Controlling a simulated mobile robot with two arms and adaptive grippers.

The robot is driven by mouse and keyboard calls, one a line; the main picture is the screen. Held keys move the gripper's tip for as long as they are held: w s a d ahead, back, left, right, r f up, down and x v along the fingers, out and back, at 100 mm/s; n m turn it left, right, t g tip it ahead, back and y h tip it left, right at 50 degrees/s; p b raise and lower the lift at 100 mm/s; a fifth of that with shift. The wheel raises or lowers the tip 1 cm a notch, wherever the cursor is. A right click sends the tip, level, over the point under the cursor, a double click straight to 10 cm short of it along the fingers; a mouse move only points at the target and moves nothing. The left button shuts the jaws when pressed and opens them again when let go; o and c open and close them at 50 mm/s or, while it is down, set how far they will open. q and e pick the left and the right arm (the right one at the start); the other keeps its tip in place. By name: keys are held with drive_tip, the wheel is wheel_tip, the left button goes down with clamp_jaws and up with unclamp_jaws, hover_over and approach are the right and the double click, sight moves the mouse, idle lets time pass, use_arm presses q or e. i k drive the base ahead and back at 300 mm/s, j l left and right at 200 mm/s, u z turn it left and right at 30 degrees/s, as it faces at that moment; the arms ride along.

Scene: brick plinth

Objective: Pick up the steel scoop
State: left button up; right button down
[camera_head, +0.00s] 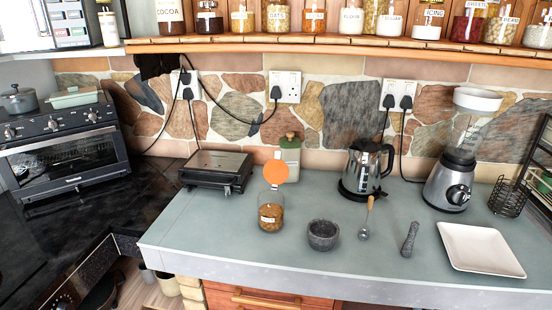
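The steel scoop (364,233) lies on the grey-green counter (300,265), in front of the kettle. It has a small metal bowl at the near end and a light wooden handle (370,208) pointing away toward the kettle. It appears fully uncovered. Neither my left gripper nor my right gripper shows in the head view.
A dark stone mortar (322,235) stands left of the scoop and a pestle (409,239) lies to its right. The kettle (366,168) is behind. A glass jar (271,213), white square plate (480,249) and blender (451,183) stand around. Counter in front is clear.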

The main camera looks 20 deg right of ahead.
sight(363, 233)
drive_tip(key=z, duration=1.35)
